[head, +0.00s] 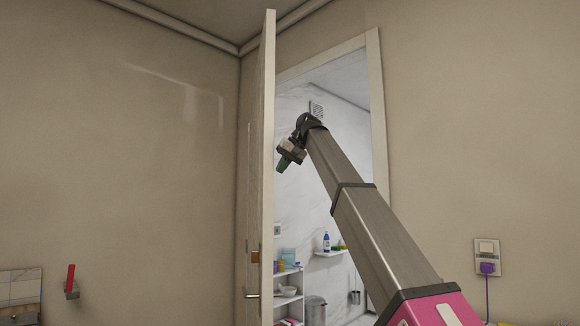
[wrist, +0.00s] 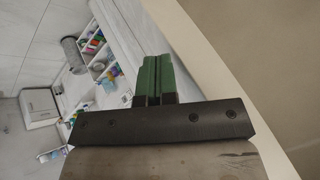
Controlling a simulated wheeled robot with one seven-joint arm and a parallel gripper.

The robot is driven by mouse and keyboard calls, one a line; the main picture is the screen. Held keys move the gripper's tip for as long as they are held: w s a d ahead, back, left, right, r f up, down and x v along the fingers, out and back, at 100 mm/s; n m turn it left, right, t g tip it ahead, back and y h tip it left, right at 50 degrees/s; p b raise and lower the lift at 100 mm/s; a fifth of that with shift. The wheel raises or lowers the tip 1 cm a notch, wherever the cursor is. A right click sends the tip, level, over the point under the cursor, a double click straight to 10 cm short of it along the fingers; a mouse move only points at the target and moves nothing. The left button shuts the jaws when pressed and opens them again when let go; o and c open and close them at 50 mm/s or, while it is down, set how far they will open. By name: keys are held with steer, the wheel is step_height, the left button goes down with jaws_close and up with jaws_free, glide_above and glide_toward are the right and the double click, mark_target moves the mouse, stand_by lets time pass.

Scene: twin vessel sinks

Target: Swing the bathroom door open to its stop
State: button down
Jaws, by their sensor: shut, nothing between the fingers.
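The bathroom door (head: 262,170) stands ajar, seen nearly edge-on in the head view, swung toward the room. Its brass latch plate (head: 255,256) and a lever handle (head: 250,294) show low on its edge. The pale door edge also shows in the wrist view (wrist: 205,62) running diagonally. My gripper (head: 282,166) is in the doorway, high beside the door's right side. Its green fingers (wrist: 154,80) are shut and empty. I cannot tell whether they touch the door.
The door frame (head: 376,130) stands right of my arm. Inside are shelves (head: 288,272), a blue bottle (head: 326,242) and a bin (head: 315,310). A socket with a purple plug (head: 487,266) is on the right wall. A red-handled item (head: 71,280) is on the left wall.

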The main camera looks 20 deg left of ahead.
steer(key=shift+s+a, duration=0.15)
steer(key=shift+a, duration=0.05)
stand_by(0.3)
